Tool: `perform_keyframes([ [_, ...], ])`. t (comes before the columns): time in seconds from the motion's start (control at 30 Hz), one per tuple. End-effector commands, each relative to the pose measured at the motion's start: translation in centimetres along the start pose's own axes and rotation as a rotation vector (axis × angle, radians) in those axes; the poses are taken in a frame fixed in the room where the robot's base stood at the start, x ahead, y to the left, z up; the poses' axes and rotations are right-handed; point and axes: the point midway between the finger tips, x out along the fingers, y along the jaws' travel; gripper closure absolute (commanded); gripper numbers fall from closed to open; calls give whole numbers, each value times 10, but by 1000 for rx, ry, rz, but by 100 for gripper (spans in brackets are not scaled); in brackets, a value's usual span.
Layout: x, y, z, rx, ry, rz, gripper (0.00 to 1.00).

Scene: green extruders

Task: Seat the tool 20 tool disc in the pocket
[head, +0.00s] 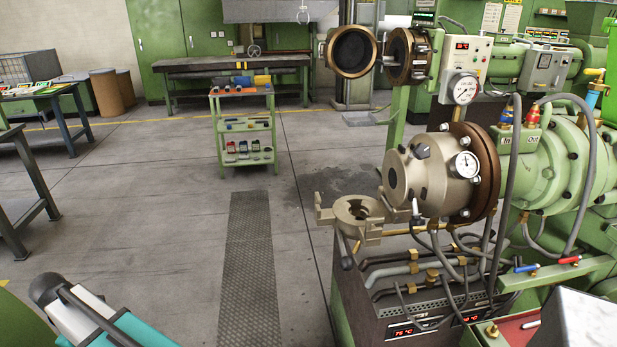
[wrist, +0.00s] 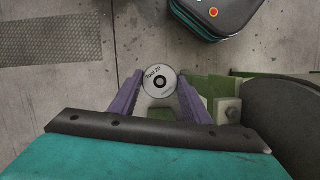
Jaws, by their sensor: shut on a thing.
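The tool disc (wrist: 152,92) is a pale, round, flat piece with a dark centre hole and printed lettering that reads "Tool 20". My gripper (wrist: 161,80) is shut on it, with one purple finger at each side, and holds it face up to the wrist camera. In the head view I cannot make out the disc or the fingers. A beige metal ring holder (head: 357,209) with a round opening hangs out beside the extruder head (head: 430,175). I cannot tell whether that opening is the pocket.
The green extruder (head: 568,160) with hoses and gauges fills the right side. A green tool trolley (head: 246,124) stands mid-floor, with a workbench (head: 230,65) behind it. A table (head: 45,92) stands at left. The floor around the metal grating (head: 250,250) is clear.

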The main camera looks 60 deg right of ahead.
Motion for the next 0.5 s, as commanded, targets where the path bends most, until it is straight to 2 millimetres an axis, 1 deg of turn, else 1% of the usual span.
perform_keyframes([
  [0.33,-2,5,3,3,0,0,84],
  [0.43,-5,14,7,3,0,-1,84],
  [0.5,-9,25,12,3,0,0,84],
])
